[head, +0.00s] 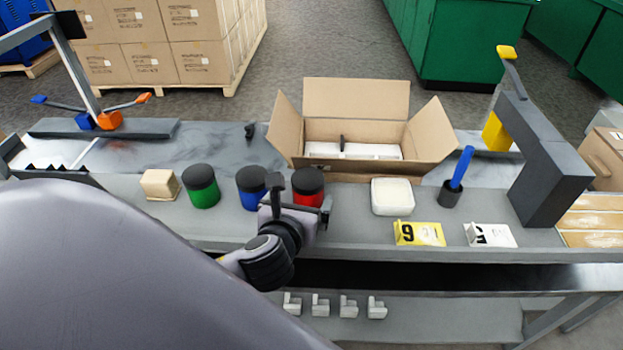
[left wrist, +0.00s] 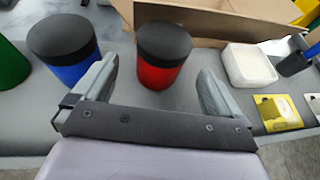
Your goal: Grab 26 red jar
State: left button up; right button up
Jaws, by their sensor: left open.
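The red jar (head: 308,189) with a black lid stands upright on the grey bench, right of a blue jar (head: 251,190) and a green jar (head: 201,187). My left gripper (head: 298,198) is at the red jar's near side and hides part of it in the head view. In the left wrist view the red jar (left wrist: 162,68) stands ahead, between the lines of the open fingers (left wrist: 158,88). The fingers look apart from it, one on each side. The blue jar (left wrist: 67,55) is close to the left finger. My right gripper is not in view.
An open cardboard box (head: 352,171) stands behind the red jar. A white tub (head: 392,196) and a yellow number card (head: 419,234) are to the right. A beige block (head: 160,185) is left of the green jar. A dark grey crimper (head: 547,165) stands at the right.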

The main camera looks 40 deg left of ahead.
aim_at(304, 198)
pick_arm(q)
jog(key=x, duration=0.4)
jog(key=b+x, duration=0.1)
jog(key=x, duration=0.1)
jog(key=shift+s+d+f, duration=0.1)
jog(key=shift+f, duration=0.15)
jog(key=shift+w+f, duration=0.1)
jog(key=shift+w, duration=0.25)
jog(key=c, duration=1.7)
jog(key=shift+r, duration=0.25)
